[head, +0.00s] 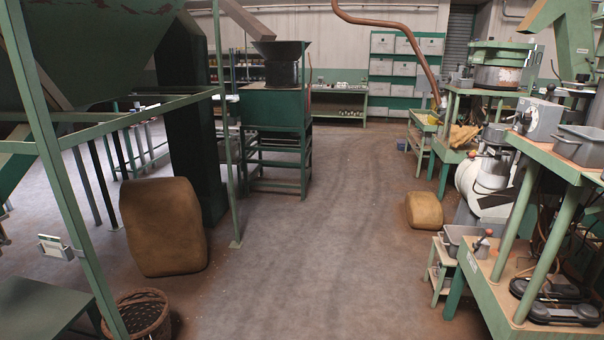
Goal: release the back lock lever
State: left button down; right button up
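Two small grey fittings with reddish knobs, which look like lock levers, show at the right. The farther one (524,122) is beside a grey box with a dial at the back of the green machine stand. The nearer one (482,247) is on the near lower shelf of the same stand. Both are small, and I cannot tell whether either is locked or released. Neither of my grippers is in view.
A wide concrete aisle (290,250) is clear ahead. A full sack (163,226) and a wicker basket (140,315) stand at left by a green frame (60,150). A smaller sack (424,210) lies at right, near the green machine stand (500,290). Black foot pedals (563,313) rest on its shelf.

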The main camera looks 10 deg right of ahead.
aim_at(551, 87)
jog(key=z, duration=0.15)
jog(key=i, duration=2)
jog(key=z, duration=1.95)
jog(key=i, duration=1.05)
jog(key=z, duration=0.9)
